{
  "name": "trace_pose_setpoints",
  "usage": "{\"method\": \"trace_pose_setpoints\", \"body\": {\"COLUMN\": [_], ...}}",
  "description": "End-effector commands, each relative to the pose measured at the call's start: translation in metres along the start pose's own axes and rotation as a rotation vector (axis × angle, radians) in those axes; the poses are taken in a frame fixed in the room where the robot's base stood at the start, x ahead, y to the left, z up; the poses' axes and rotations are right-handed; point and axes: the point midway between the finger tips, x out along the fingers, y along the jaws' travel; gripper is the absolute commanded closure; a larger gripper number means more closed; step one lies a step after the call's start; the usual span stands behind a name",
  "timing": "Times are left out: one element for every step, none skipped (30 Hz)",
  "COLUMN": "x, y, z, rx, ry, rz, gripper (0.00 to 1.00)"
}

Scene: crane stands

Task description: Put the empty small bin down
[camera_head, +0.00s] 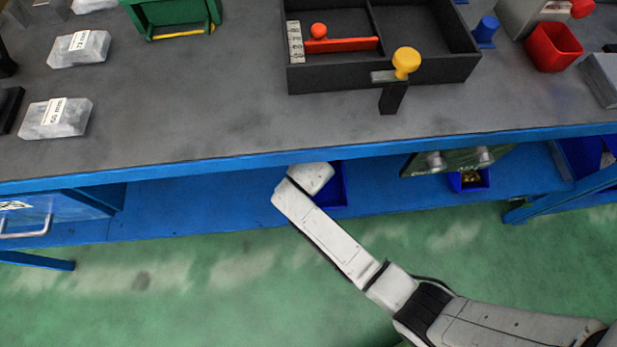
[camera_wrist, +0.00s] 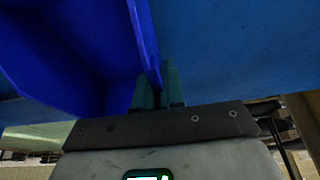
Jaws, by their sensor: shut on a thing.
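The small blue bin (camera_wrist: 75,50) fills the upper left of the wrist view, seen close. The part of its inside that shows looks empty. My gripper (camera_wrist: 158,82) is shut on the bin's wall, one teal finger on each side. In the head view the bin (camera_head: 335,188) shows partly behind the end of my arm, at the blue lower shelf (camera_head: 225,205) under the bench. My fingers are hidden there. I cannot tell whether the bin's underside touches the shelf.
Another small blue bin (camera_head: 470,182) with yellow pieces stands right on the lower shelf, near a hanging green panel (camera_head: 455,160). A larger blue bin (camera_head: 580,155) is at far right. A drawer (camera_head: 50,215) is at left. The bench edge (camera_head: 200,170) runs above my arm's end.

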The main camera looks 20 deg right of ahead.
Motion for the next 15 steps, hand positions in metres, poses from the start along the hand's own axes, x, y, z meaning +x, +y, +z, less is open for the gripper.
{"method": "trace_pose_setpoints", "body": {"x": [0.006,0.01,0.015,0.02,0.024,0.028,0.03,0.031,0.031,0.031,0.03,0.03,0.03,0.03,0.031], "y": [0.0,0.0,0.0,0.0,0.0,0.0,0.0,0.0,0.0,0.0,0.0,0.0,0.0,0.0,0.0], "z": [0.003,0.004,0.007,0.009,0.01,0.012,0.013,0.013,0.013,0.013,0.012,0.012,0.012,0.012,0.013], "rx": [-0.001,-0.001,-0.002,-0.002,-0.002,-0.002,-0.001,-0.001,0.0,0.0,0.0,0.0,-0.001,-0.001,-0.001], "ry": [-0.001,-0.001,-0.002,-0.002,-0.001,-0.002,-0.001,0.0,0.001,0.001,0.001,0.001,0.001,0.001,0.001], "rz": [0.001,0.001,0.001,0.001,0.001,0.001,0.001,0.0,-0.001,-0.001,-0.001,-0.001,-0.001,-0.001,-0.001], "gripper": [1.0,1.0,1.0,1.0,1.0,1.0,1.0,1.0,1.0,1.0,1.0,1.0,1.0,1.0,1.0]}}
